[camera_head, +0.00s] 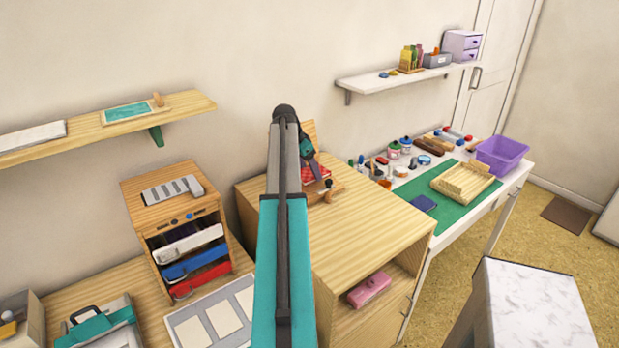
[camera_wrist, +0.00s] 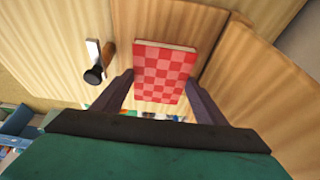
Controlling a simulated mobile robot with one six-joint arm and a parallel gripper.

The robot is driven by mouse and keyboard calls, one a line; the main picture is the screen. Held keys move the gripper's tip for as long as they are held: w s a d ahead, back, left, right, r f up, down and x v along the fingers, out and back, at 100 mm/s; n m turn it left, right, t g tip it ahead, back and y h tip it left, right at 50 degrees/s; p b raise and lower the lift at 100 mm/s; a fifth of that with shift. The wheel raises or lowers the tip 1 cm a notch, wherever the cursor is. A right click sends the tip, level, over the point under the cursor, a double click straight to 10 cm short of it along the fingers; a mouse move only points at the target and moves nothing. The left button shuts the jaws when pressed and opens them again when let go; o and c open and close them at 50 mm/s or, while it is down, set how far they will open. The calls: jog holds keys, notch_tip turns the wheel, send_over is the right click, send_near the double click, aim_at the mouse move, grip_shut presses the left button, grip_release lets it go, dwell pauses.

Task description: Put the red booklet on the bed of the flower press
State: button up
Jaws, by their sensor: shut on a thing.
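The red booklet (camera_wrist: 163,72) has a red and pink checkered cover. In the wrist view it sits between the two dark fingers of my gripper (camera_wrist: 160,84), which is shut on it. In the head view the booklet (camera_head: 316,172) shows just right of my arm, over the wooden flower press (camera_head: 331,193). The press bed (camera_wrist: 135,22) shows around the booklet in the wrist view; a raised board (camera_wrist: 238,60) stands at its right. A dark-knobbed metal fitting (camera_wrist: 95,72) is at the left. I cannot tell whether the booklet touches the bed.
The press stands on a wooden cabinet (camera_head: 375,230) with a pink item (camera_head: 369,289) on its open shelf. A drawer unit (camera_head: 180,230) is left of my arm. At right, a white table holds a green mat (camera_head: 450,217), a wooden tray, bottles and a purple bin (camera_head: 502,153).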

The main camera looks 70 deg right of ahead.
aim_at(308, 174)
jog(key=shift+f+p, duration=0.55)
jog(key=shift+f, duration=1.3)
jog(key=shift+f, duration=0.15)
jog(key=o, duration=0.9)
jog(key=shift+r, duration=0.2)
jog(key=b+v, duration=0.2)
jog(key=v, duration=0.9)
jog(key=shift+w+a+r+b, duration=0.15)
jog(key=shift+a+r+b, duration=0.05)
jog(key=shift+r+b, duration=0.2)
